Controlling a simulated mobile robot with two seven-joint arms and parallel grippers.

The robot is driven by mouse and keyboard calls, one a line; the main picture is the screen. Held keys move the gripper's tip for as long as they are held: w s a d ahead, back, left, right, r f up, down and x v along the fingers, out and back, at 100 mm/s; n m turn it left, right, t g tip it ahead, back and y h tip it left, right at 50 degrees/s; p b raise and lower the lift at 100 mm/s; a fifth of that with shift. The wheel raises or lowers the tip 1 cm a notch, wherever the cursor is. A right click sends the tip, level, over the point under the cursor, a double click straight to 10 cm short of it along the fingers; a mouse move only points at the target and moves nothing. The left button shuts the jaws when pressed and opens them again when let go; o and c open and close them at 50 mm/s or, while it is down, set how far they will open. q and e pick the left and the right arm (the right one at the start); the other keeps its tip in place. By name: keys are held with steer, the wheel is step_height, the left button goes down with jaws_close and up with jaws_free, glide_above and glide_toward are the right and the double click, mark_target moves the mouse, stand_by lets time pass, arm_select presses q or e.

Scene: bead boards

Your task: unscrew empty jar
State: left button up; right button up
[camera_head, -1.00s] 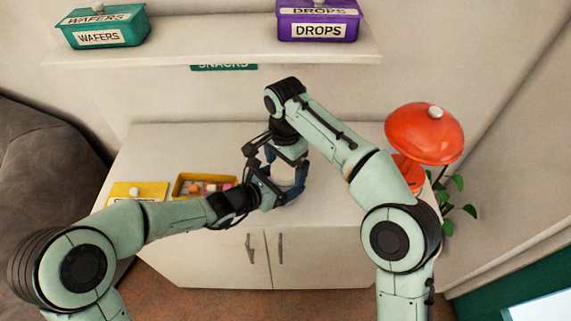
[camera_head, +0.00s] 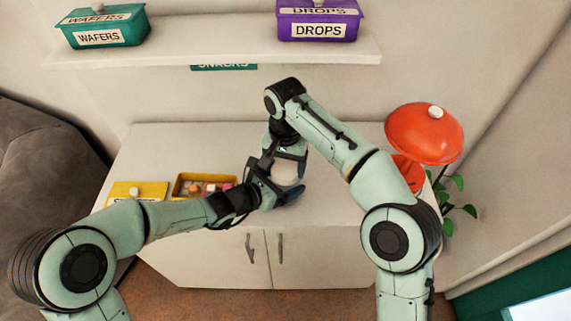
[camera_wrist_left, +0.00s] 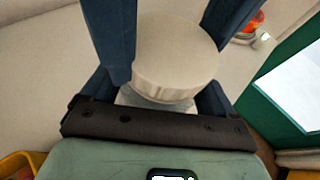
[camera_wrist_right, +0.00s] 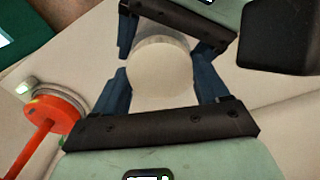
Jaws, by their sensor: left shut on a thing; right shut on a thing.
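The jar (camera_wrist_left: 150,98) has a pale, clear-looking body and a wide off-white lid (camera_wrist_left: 176,62) with a ribbed edge. It is upright over the cabinet top. The lid also shows in the head view (camera_head: 286,173) and right wrist view (camera_wrist_right: 160,75). My left gripper (camera_head: 290,184) reaches in from the left and is shut on the jar below the lid. My right gripper (camera_head: 283,160) comes down from above and is shut on the lid. The fingers hide much of the jar, and I cannot tell whether anything is inside.
A yellow box of small blocks (camera_head: 177,190) and a yellow lid (camera_head: 124,189) lie left on the cabinet (camera_head: 345,210). A red-orange lamp (camera_head: 425,134) and a plant (camera_head: 455,208) are at right. A shelf (camera_head: 215,52) above holds a teal WAFERS box (camera_head: 102,27) and purple DROPS box (camera_head: 318,20).

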steer(key=n, duration=0.4)
steer(key=shift+d, duration=0.1)
steer(key=o, duration=1.2)
steer(key=shift+c, duration=0.2)
steer(key=shift+a, duration=0.2)
